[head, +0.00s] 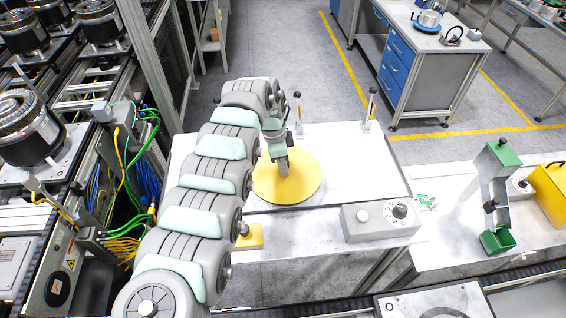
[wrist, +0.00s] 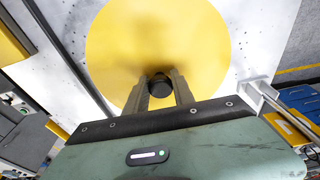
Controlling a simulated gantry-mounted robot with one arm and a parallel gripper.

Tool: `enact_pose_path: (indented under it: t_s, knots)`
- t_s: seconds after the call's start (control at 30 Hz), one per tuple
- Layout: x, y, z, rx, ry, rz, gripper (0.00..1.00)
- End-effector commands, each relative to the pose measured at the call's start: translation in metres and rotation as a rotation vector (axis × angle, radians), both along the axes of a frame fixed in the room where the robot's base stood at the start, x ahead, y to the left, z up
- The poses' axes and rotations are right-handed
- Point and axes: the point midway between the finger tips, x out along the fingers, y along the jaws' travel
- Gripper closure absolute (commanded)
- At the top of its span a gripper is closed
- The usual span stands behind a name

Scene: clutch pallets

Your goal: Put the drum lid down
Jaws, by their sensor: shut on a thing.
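The drum lid (head: 305,185) is a flat round yellow disc. In the head view it is over the white table near its middle. My gripper (head: 284,170) points down at the lid's centre. In the wrist view the lid (wrist: 160,40) fills the upper middle, and my gripper (wrist: 160,88) has its two fingers shut on the lid's dark round knob (wrist: 160,86). I cannot tell whether the lid touches the tabletop or hangs just above it.
The white table (head: 365,165) has bare room right of the lid. Two upright posts (head: 370,108) stand at its back edge. A grey control box (head: 381,218) with a dial sits at the front right. A yellow block (head: 249,237) lies at the front.

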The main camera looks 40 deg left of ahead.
Motion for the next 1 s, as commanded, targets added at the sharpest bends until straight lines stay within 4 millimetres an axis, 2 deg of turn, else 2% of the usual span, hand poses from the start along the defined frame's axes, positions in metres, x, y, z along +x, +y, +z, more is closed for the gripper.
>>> enact_pose_path:
  t_s: [0.07, 0.1, 0.37, 0.57, 0.73, 0.87, 1.0]
  knots:
    - [0.000, 0.000, -0.003, -0.001, -0.001, 0.000, 1.00]
    - [0.000, 0.000, -0.004, 0.000, 0.000, 0.000, 0.69]
    - [0.000, 0.000, -0.003, 0.000, 0.000, 0.000, 0.48]
    - [0.000, 0.000, -0.003, -0.001, 0.001, 0.000, 0.48]
    - [-0.001, 0.002, 0.005, 0.001, -0.001, 0.001, 0.48]
    - [-0.003, 0.005, 0.025, 0.004, -0.005, 0.000, 0.48]
    - [-0.005, 0.007, 0.055, 0.004, -0.006, -0.001, 0.48]
